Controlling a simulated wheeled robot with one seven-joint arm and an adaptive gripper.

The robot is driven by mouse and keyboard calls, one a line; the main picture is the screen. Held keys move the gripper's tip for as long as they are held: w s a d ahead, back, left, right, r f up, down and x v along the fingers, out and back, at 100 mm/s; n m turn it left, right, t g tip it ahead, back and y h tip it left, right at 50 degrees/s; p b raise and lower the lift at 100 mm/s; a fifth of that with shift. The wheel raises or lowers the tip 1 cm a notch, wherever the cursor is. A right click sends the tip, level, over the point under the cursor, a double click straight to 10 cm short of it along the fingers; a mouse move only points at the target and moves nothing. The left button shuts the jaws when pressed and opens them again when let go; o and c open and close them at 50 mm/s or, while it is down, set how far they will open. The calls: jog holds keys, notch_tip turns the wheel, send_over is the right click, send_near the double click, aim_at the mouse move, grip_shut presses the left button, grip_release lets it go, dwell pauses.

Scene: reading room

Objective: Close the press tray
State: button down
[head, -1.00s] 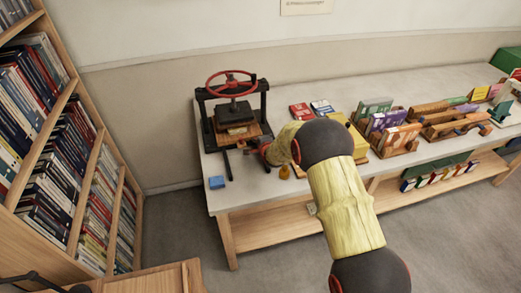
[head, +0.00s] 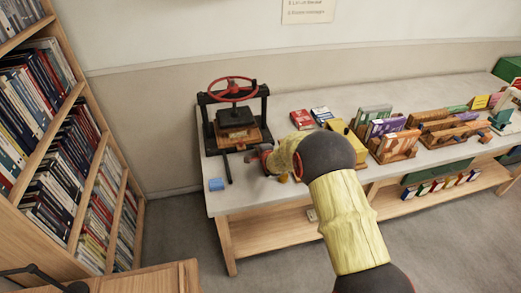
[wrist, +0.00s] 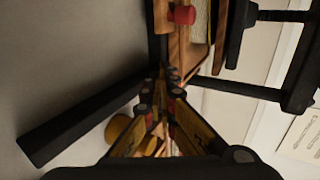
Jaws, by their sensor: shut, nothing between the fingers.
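The press (head: 265,106) stands at the left end of the long table, with a black frame and a red handwheel (head: 232,83). Its wooden tray (head: 259,136) shows under the black plate and sticks out at the front. In the wrist view the tray's wood (wrist: 174,45) and a red knob (wrist: 185,14) are at the top. My gripper (head: 250,157) is shut and empty, low in front of the press, near the tray's front. In the wrist view its fingertips (wrist: 160,88) point toward the wood; I cannot tell whether they touch it.
Black bars (head: 228,168) reach forward from the press; one (wrist: 80,125) lies left of my fingers. Books and wooden racks (head: 395,145) fill the table to the right. A bookcase (head: 60,150) stands at left.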

jog(key=shift+p+v, duration=0.3)
jog(key=shift+v, duration=0.65)
jog(key=p+v, duration=0.2)
jog(key=v, duration=0.6)
jog(key=shift+s, duration=0.1)
jog(key=s+d+r+n+g+h, duration=0.1)
jog(key=s+d+r+n, duration=0.2)
jog(key=s+d+r, duration=0.45)
jog(key=s+d+r+n+g+h, duration=0.1)
jog(key=s+d+r+n, duration=0.35)
jog(key=s+r, duration=0.65)
jog(key=s+d+r+n+g, duration=0.2)
jog(key=s+d+r+n, duration=0.1)
jog(key=s, duration=1.2)
jog(key=s+d+r+n+g+h, duration=0.1)
jog(key=s+d+r+n+g, duration=0.1)
jog(key=s, duration=1.3)
jog(key=d+r+n, duration=0.1)
jog(key=d+n, duration=0.1)
jog(key=d, duration=0.1)
